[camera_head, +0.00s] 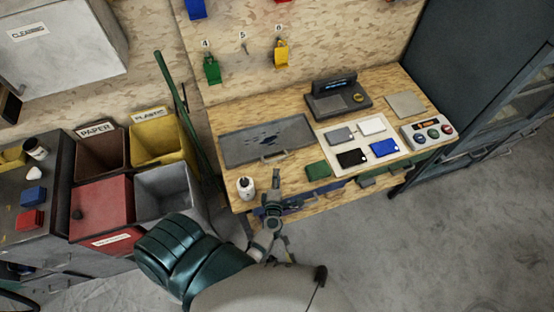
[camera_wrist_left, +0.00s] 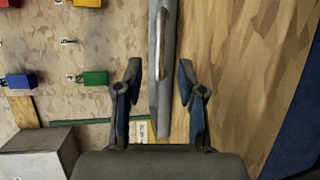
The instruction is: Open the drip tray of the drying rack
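A flat grey tray (camera_head: 240,143) with dark blue stains lies on the wooden workbench. I take it for the drip tray; no separate rack stands out. Its metal bar handle (camera_head: 273,156) is on the front edge. In the left wrist view the handle (camera_wrist_left: 162,45) shows upright on the tray's grey edge (camera_wrist_left: 155,100), ahead of the fingertips. My left gripper (camera_head: 276,174) is just in front of the handle, apart from it as far as I can tell. In its wrist view the gripper (camera_wrist_left: 159,68) is open and empty. My right gripper is not in view.
A white bottle (camera_head: 246,188) stands left of my gripper at the bench's front edge. Right of the tray are a light board (camera_head: 395,153) with coloured cards, a dark device (camera_head: 338,100) and a button box (camera_head: 428,132). Bins (camera_head: 102,155) stand left.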

